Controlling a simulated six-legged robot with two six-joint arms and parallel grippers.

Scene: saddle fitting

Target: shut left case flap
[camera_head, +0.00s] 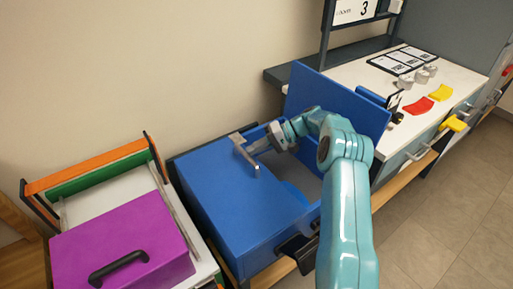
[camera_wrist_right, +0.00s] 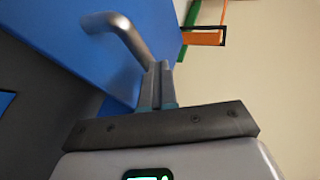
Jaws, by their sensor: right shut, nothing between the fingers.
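The blue case (camera_head: 257,243) stands on the bench in the middle of the head view. Its left flap (camera_head: 215,190) lies roughly level over the left part of the case; I cannot tell if it is fully down. A grey bar handle (camera_head: 246,160) is on it, also seen in the wrist view (camera_wrist_right: 128,38). The right flap (camera_head: 335,100) stands up, open. My right gripper (camera_head: 260,147) is shut and empty beside the handle, its fingertips (camera_wrist_right: 158,75) close to the bar in the wrist view; contact is unclear. My left gripper is out of view.
A purple case (camera_head: 120,235) with a black handle stands at left, by an orange and green frame (camera_head: 90,170). A white worktop (camera_head: 440,75) with red and yellow pieces lies beyond the right flap. A black latch (camera_head: 295,250) juts from the case front.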

